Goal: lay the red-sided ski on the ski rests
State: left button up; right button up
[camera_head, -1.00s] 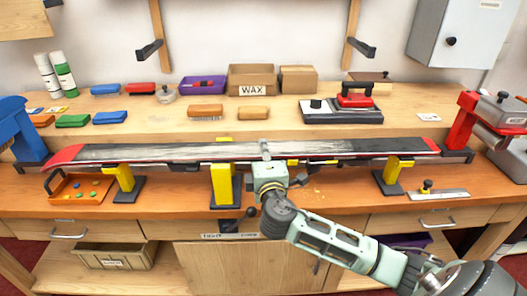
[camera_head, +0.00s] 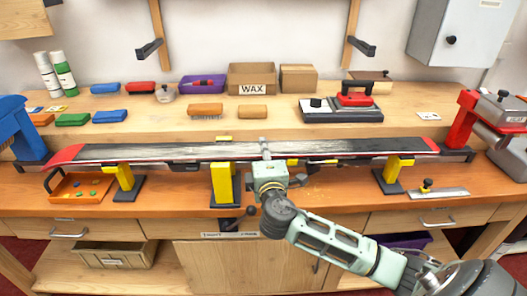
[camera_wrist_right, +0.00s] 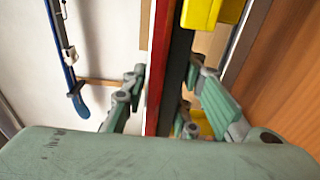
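The red-sided ski (camera_head: 180,151), dark and streaked on top with red ends, spans the bench above the yellow ski rests: left (camera_head: 124,177), middle (camera_head: 223,184) and right (camera_head: 392,171). It lies about level; whether it touches every rest cannot be told. My right gripper (camera_head: 265,150) is at the ski's middle, one finger across its top, the lower one hidden in the head view. In the right wrist view the ski's red side (camera_wrist_right: 158,70) runs between the two fingers (camera_wrist_right: 166,72), which close in on it. My left gripper is not in view.
A blue vise (camera_head: 20,130) stands at the left end, a red one (camera_head: 465,120) at the right. An orange tray (camera_head: 82,190) sits front left and a metal scraper (camera_head: 440,193) front right. Brushes, boxes and a waxing iron (camera_head: 355,96) fill the raised shelf behind.

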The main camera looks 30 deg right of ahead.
jog(key=o, duration=0.4)
jog(key=shift+f, duration=0.3)
jog(key=shift+s, duration=0.15)
jog(key=v, duration=1.2)
jog(key=shift+r, duration=0.3)
